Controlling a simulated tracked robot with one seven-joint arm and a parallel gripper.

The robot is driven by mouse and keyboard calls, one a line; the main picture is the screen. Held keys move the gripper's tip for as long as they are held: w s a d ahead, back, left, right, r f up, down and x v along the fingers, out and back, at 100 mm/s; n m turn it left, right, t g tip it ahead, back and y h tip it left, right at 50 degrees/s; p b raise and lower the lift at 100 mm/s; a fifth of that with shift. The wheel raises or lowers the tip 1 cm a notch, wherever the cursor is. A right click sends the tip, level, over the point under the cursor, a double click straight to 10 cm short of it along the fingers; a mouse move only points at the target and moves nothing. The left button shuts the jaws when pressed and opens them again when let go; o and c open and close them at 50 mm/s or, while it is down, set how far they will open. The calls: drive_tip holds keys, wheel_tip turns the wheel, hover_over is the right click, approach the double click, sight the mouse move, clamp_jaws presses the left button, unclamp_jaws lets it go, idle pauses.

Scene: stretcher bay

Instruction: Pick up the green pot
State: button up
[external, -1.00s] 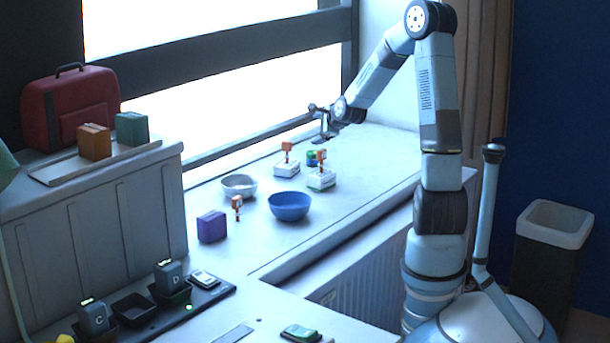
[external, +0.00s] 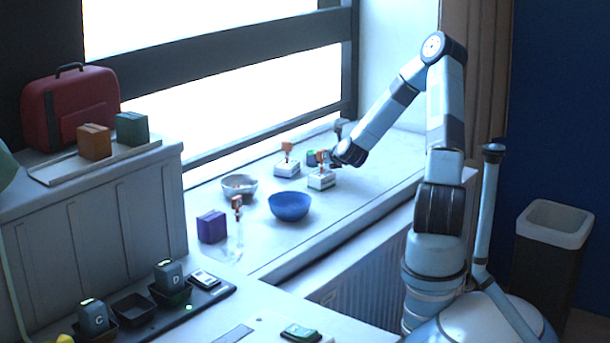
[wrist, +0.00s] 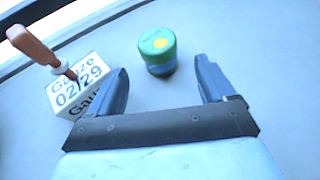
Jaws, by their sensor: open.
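The green pot (wrist: 157,50), a small round jar with a green lid, a yellow dot on top and a bluish lower part, stands upright on the sill. In the wrist view it lies just beyond the gap between my fingertips, touching neither.
A white gauze box (wrist: 78,86) stands close to my left finger, with an orange-handled item leaning over it. The sill's right part is clear.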

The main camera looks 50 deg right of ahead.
drive_tip(key=shift+x, duration=3.75)
drive_tip(key=shift+r, duration=0.15)
drive_tip(key=shift+c, duration=0.2)
drive_tip(key=c, duration=1)
